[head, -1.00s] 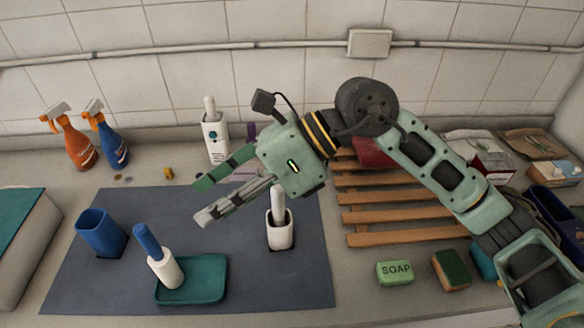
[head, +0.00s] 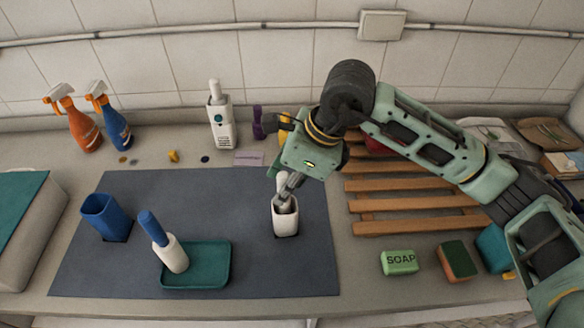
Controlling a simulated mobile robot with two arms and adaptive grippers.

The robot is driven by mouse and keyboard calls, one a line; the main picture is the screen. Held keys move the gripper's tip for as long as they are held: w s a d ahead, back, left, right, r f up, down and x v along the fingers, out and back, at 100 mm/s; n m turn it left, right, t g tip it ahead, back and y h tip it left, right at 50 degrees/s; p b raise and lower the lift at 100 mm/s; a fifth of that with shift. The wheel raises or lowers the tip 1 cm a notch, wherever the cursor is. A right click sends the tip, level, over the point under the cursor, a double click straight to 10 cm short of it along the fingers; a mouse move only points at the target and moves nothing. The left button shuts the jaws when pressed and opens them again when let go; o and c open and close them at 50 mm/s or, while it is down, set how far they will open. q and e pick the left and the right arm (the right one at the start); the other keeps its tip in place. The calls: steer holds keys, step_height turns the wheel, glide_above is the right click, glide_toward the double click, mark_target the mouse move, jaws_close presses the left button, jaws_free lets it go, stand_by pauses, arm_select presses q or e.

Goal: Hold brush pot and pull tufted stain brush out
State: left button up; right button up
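A white pot (head: 286,222) stands upright on the dark mat (head: 200,200), right of its middle. A white handle (head: 281,181) stands up out of it; whatever tuft it has is hidden in the pot. My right gripper (head: 286,196) points down at the pot's mouth, right at the handle. Its fingers overlap the handle and each other, so I cannot tell whether they are closed on it. A blue pot (head: 104,218) stands empty-looking at the mat's left. A blue-handled white brush or roller (head: 164,243) stands tilted at the teal tray (head: 208,272). My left gripper is out of view.
Two spray bottles (head: 83,128) and a white bottle-shaped holder (head: 221,128) stand along the back wall. A wooden slatted rack (head: 410,203), green soap (head: 400,262) and a sponge (head: 456,261) lie on the right. The mat between the blue pot and white pot is mostly clear.

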steer(key=shift+a+f, duration=0.1)
steer(key=shift+f, duration=0.15)
